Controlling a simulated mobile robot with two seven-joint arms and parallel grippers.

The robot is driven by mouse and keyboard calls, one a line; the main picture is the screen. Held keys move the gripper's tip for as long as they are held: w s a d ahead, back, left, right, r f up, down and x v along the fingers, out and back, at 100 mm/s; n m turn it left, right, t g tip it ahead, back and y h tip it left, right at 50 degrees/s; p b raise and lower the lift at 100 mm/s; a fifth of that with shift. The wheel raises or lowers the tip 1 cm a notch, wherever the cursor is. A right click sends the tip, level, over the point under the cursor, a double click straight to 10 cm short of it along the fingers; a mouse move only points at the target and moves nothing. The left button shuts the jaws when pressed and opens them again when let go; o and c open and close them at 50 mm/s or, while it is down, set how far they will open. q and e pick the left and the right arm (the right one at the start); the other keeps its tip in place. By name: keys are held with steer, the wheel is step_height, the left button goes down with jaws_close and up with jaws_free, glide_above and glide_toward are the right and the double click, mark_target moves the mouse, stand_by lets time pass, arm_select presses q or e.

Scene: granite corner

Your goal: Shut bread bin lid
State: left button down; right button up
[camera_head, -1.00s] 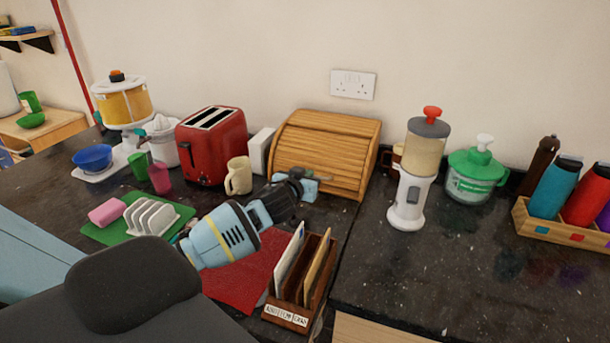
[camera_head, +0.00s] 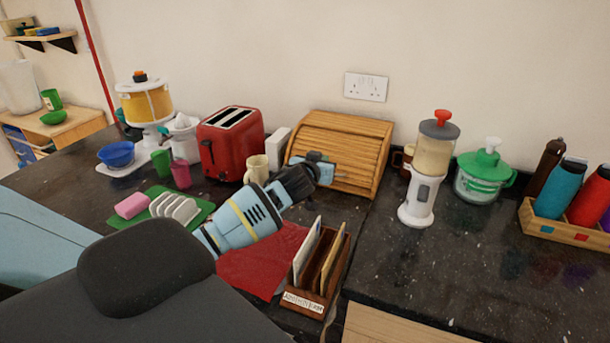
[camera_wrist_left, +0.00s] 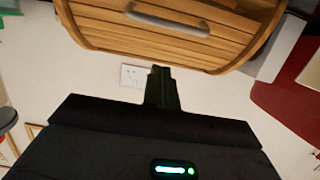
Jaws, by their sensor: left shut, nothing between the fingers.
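The wooden bread bin (camera_head: 345,140) stands against the wall, its slatted roll lid (camera_head: 350,160) facing me. Slats cover the front that I can see. The lid's lower edge is partly hidden behind my left gripper (camera_head: 341,174), so I cannot tell whether a gap is left there. In the left wrist view, which is upside down, the lid (camera_wrist_left: 205,45) fills the top with its grey bar handle (camera_wrist_left: 168,19). My left gripper (camera_wrist_left: 162,72) is shut and empty, in front of the lid; contact is unclear. My right gripper is not in view.
A red toaster (camera_head: 231,145) and a cream mug (camera_head: 257,169) stand left of the bin. A white dispenser (camera_head: 420,190) stands to its right. A wooden letter rack (camera_head: 318,270) is in front, near the counter edge. Dark counter between dispenser and front edge is clear.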

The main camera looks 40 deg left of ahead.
arm_select(q)
steer(key=f+v, duration=0.1)
steer(key=v, duration=0.8)
steer(key=shift+s, duration=0.5)
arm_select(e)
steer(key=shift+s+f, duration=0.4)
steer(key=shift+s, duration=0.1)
